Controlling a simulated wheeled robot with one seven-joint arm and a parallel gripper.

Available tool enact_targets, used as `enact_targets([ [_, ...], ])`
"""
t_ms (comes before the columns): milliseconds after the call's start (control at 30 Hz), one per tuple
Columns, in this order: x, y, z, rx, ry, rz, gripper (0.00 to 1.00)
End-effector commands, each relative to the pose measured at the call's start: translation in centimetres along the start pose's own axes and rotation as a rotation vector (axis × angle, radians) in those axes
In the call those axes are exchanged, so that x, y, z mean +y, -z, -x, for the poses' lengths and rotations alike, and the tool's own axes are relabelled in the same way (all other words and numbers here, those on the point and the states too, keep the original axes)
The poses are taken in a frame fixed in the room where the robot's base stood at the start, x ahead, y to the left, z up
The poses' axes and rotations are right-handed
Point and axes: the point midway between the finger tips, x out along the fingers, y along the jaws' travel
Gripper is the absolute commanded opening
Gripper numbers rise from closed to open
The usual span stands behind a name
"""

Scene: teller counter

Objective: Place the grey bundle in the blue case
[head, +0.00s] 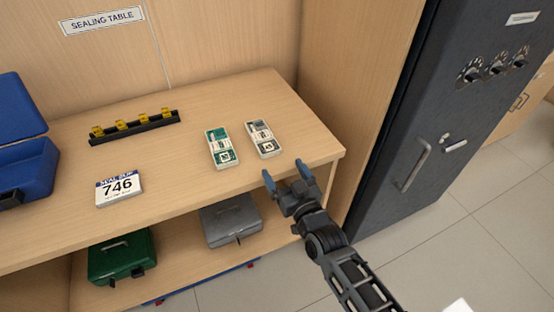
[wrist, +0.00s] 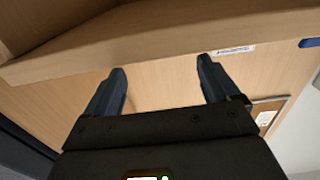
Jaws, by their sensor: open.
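The grey bundle (head: 263,139) lies on the table top near its right end, just right of a green bundle (head: 221,147). The blue case (head: 30,165) stands at the far left of the table with its lid (head: 20,108) raised; the left picture edge cuts it off. My gripper (head: 287,175) is open and empty in front of the table's right front edge, nearer to me than the grey bundle and apart from it. In the wrist view my two fingers (wrist: 160,88) are spread with nothing between them.
A green case (head: 122,257) and a grey case (head: 231,219) stand shut on the lower shelf. A dark safe (head: 430,110) stands at right.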

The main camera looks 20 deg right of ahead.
Motion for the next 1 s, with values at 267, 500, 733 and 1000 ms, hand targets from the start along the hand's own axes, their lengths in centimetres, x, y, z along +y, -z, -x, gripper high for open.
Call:
enact_targets([
  [267, 0.1, -0.1, 4.6, -0.001, -0.001, 0.001, 0.89],
  [500, 0.0, 0.0, 5.7, 0.0, 0.0, 0.001, 0.89],
  [733, 0.0, -0.1, 6.1, -0.003, 0.0, 0.001, 0.89],
  [1000, 0.8, -0.6, 15.4, -0.056, 0.006, 0.014, 0.89],
])
